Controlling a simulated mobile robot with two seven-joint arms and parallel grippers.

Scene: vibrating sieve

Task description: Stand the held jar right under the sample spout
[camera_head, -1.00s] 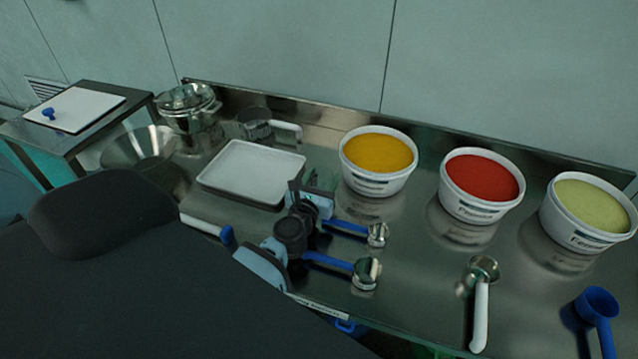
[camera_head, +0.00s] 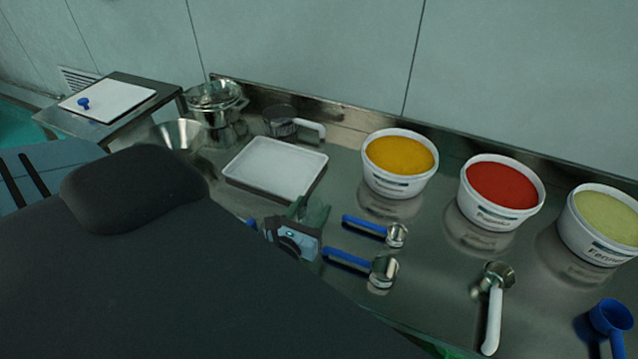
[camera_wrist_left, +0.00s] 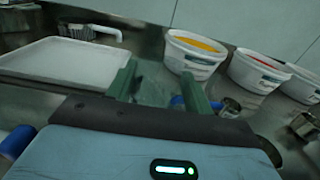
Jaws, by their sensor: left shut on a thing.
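My left gripper (camera_head: 310,212) is above the steel bench, beside the front right corner of the white tray. Its green fingers also show in the left wrist view (camera_wrist_left: 160,88). They are shut on a clear, faint thing, the held jar (camera_wrist_left: 153,86), whose outline is hard to make out. In the head view the jar can hardly be told from the fingers and bench. I cannot pick out the sample spout in either view. My right gripper is not in view.
A white tray (camera_head: 276,167), a steel pot (camera_head: 214,104) and a funnel (camera_head: 178,135) stand at the left. Tubs of yellow (camera_head: 399,187), red (camera_head: 500,222) and pale green (camera_head: 603,246) powder line the back. Blue-handled scoops (camera_head: 350,262) lie right of my gripper.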

